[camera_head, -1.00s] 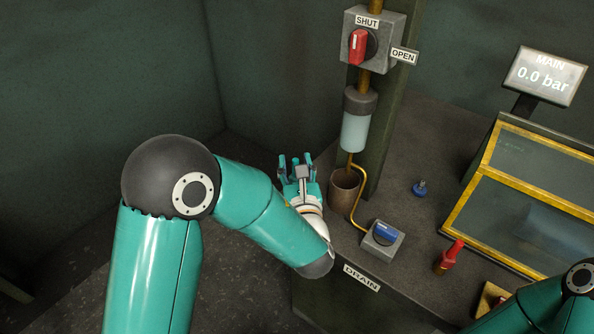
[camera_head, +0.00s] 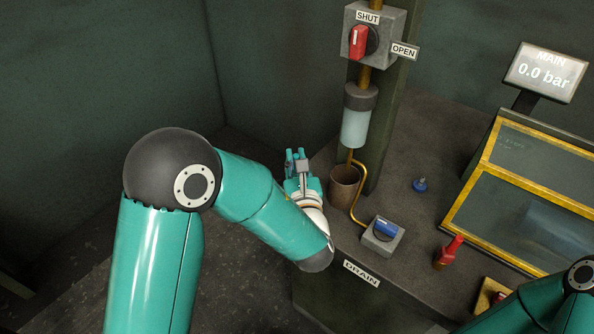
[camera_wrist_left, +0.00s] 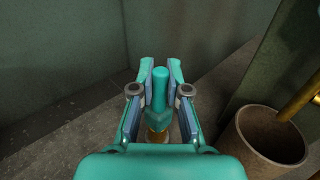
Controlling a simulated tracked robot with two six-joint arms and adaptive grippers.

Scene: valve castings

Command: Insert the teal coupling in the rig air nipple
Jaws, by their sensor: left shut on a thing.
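My left gripper (camera_head: 296,157) is at the bench's left edge, left of the brown cup. In the left wrist view its two fingers (camera_wrist_left: 160,88) are closed on the teal coupling (camera_wrist_left: 160,90), a rounded teal cylinder with a wider lower part. A brass-coloured piece (camera_wrist_left: 157,135) shows just below it, and I cannot tell whether it belongs to the coupling. I cannot make out the rig air nipple for certain. My right gripper is out of view; only part of my right arm shows at the lower right.
The brown cup (camera_head: 343,186) stands close right of the gripper, under a thin brass pipe (camera_head: 358,206). A grey box with a blue knob (camera_head: 383,236), a red-handled item (camera_head: 448,252) and a yellow-framed case (camera_head: 530,190) stand further right. A red-knob valve box (camera_head: 373,40) is above.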

